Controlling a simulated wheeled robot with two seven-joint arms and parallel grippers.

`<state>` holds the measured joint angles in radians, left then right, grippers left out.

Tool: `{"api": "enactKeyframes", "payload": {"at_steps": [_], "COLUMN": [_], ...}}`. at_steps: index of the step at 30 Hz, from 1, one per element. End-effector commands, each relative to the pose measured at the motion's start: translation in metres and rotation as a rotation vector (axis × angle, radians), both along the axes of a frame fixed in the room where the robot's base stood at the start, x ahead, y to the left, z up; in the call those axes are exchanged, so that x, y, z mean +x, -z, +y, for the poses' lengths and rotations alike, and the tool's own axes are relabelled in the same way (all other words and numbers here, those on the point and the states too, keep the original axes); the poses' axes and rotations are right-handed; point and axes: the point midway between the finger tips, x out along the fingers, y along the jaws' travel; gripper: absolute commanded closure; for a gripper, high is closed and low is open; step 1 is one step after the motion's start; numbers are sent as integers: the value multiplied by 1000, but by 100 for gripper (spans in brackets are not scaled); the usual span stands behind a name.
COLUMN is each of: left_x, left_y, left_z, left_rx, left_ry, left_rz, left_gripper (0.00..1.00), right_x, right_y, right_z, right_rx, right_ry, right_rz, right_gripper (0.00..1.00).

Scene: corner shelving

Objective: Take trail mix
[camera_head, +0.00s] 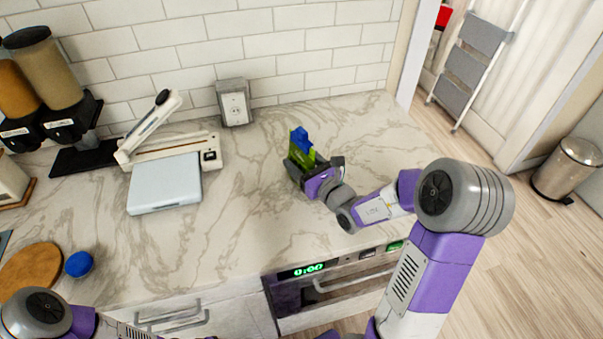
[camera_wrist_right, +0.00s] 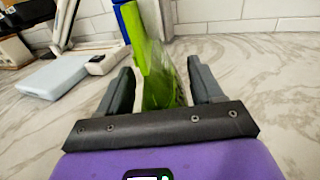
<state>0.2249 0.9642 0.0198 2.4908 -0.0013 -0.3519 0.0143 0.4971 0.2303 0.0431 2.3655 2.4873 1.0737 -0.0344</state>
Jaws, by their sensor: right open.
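A bright green item (camera_head: 308,157) stands on the marble counter, with a blue part (camera_head: 299,137) showing above it. I cannot read a label, so I cannot tell if it is the trail mix. My right gripper (camera_head: 296,168) is low over the counter at this item. In the right wrist view the green item (camera_wrist_right: 165,80) stands between the two spread fingers, with gaps beside it. The blue part (camera_wrist_right: 120,12) shows behind it at the top. My left arm enters at the bottom left of the head view; its gripper is out of view.
A white-and-grey appliance (camera_head: 165,183) stands left on the counter, with dispensers (camera_head: 45,75) further left. A round wooden board (camera_head: 30,270) and blue lid (camera_head: 79,264) lie front left. The counter's middle is clear.

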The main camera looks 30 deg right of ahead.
Motion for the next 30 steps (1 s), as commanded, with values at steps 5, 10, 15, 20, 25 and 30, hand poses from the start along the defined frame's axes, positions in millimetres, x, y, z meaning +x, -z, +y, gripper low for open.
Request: {"api": "enactKeyframes", "payload": {"at_steps": [5, 10, 15, 20, 25, 30], "left_x": [0, 0, 0, 0, 0, 0], "left_y": [0, 0, 0, 0, 0, -4], "left_z": [0, 0, 0, 0, 0, 0], "left_rx": [0, 0, 0, 0, 0, 0], "left_ry": [0, 0, 0, 0, 0, 0], "left_rz": [0, 0, 0, 0, 0, 0], "left_gripper": [35, 35, 35, 35, 35, 35], "right_x": [4, 3, 3, 3, 3, 3], "right_y": [0, 0, 0, 0, -1, -11], "right_z": [0, 0, 0, 0, 0, 0], "right_rx": [0, 0, 0, 0, 0, -1], "right_ry": [1, 0, 1, 0, 0, 0], "right_rz": [0, 0, 0, 0, -2, -4], "right_gripper": [34, 47, 73, 97, 100, 100]}}
